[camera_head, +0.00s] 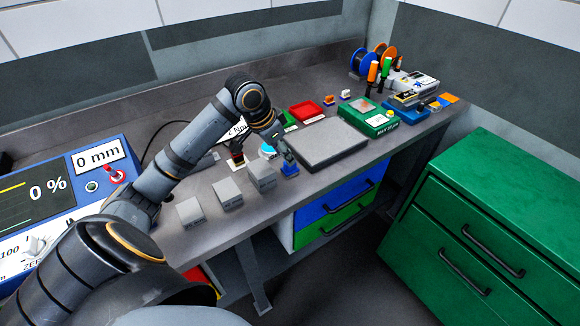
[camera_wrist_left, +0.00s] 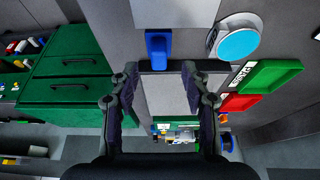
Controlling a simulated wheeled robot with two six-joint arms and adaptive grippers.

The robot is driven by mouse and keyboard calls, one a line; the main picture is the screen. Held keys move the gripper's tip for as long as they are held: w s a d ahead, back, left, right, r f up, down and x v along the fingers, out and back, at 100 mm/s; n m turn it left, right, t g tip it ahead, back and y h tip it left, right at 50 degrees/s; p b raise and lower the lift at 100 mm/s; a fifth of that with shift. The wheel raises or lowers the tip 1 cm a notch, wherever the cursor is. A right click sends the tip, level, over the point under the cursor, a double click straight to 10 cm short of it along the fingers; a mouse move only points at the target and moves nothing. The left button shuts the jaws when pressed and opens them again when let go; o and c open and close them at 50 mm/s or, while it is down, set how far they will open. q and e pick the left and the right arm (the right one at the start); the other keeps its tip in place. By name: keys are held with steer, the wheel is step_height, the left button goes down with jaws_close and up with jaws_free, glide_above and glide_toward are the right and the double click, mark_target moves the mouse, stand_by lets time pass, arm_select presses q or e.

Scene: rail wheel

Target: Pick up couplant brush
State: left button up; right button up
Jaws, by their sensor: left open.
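A small blue piece (camera_head: 290,170), which looks like the couplant brush, sits on the bench near its front edge; its details are too small to make out. In the left wrist view the blue piece (camera_wrist_left: 157,46) lies just beyond and between my fingertips, apart from them as far as I can tell. My left gripper (camera_head: 283,152) points down over the bench beside it. In the left wrist view the left gripper (camera_wrist_left: 160,76) is open, with nothing between its fingers. A round pot with a cyan top (camera_wrist_left: 238,44) stands beside the blue piece. My right gripper is not in view.
Grey blocks (camera_head: 227,192) stand left of the blue piece, and a flat grey plate (camera_head: 320,143) lies to its right. A red tray (camera_head: 305,110) and a green box (camera_head: 372,119) are farther along. A green drawer cabinet (camera_head: 500,220) stands at the right.

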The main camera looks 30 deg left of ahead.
arm_select(q)
steer(key=shift+x, duration=0.8)
steer(key=x, duration=0.3)
steer(key=shift+w+d+f+p, duration=0.15)
steer(key=shift+w+p, duration=0.1)
steer(key=shift+p, duration=0.1)
steer(key=shift+f, duration=0.1)
steer(key=shift+s, duration=0.1)
steer(key=shift+c, duration=0.4)
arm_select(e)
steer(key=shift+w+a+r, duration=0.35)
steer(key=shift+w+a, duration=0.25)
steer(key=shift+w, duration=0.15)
arm_select(q)
jaws_close()
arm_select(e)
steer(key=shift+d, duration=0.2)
